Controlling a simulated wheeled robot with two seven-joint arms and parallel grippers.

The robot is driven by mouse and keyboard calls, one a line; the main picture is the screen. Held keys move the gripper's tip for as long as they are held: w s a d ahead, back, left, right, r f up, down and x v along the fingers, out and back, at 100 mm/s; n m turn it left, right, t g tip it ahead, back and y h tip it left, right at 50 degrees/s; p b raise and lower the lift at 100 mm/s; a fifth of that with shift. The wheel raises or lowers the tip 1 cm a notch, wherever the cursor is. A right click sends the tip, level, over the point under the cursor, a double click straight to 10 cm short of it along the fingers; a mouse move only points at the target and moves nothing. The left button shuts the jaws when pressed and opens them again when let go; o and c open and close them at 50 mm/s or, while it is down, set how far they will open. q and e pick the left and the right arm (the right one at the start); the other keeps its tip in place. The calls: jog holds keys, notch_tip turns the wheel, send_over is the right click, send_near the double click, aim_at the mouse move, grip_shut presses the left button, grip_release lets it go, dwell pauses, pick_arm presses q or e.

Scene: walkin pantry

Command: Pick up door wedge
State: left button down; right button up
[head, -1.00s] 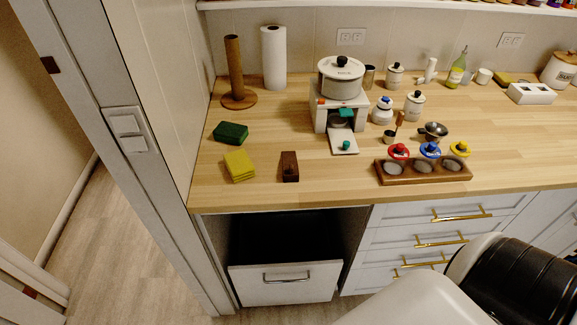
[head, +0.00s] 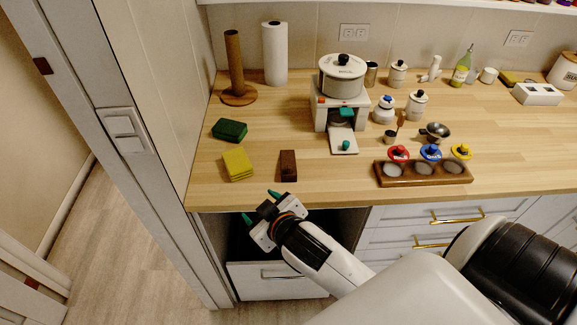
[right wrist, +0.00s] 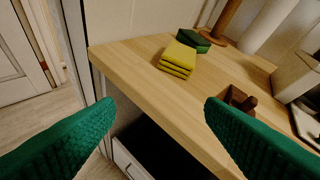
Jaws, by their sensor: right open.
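The door wedge appears to be the small dark brown block (head: 288,166) on the wooden counter, near its front edge. It also shows in the right wrist view (right wrist: 236,100), partly hidden behind the right-hand finger. My right gripper (head: 260,206) is open and empty, with green fingertips apart. It is at the counter's front edge, to the lower left of the brown block in the head view and not touching it. The fingers also show large in the right wrist view (right wrist: 159,104). My left gripper is not in view.
A wooden tray (head: 424,181) with colored-knob lids is to the right. An open drawer (head: 290,286) is below the counter.

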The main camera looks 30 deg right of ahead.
jog(key=w+a+r+n+t+y, duration=0.2)
jog(key=w+a+r+t, duration=0.15)
jog(key=w+r, duration=0.35)
jog(key=w+a+r+n+t+y, duration=0.2)
jog(key=a+r+n+y, duration=0.7)
jog(key=r+n+y, duration=0.25)
jog(key=n+g+h, duration=1.3)
jog(key=g, duration=0.4)
send_over(289, 160)
jog(key=s+a, duration=0.1)
jog(key=s, duration=0.1)
notch_tip(289, 160, down, 10)
jog(key=shift+g, duration=0.25)
jog(key=f+p, duration=0.1)
jog(key=f, duration=0.1)
jog(key=f+p, duration=0.1)
jog(key=f, duration=0.2)
jog(key=shift+w+d+f, duration=0.15)
jog(key=shift+w+f, duration=0.05)
jog(key=shift+f, duration=0.15)
jog(key=f, duration=0.1)
jog(key=f+p, duration=0.1)
jog(key=f, duration=0.1)
jog(key=f+p, duration=0.1)
jog(key=shift+a+f, duration=0.3)
jog(key=shift+f, duration=0.6)
jog(key=c, duration=1.1)
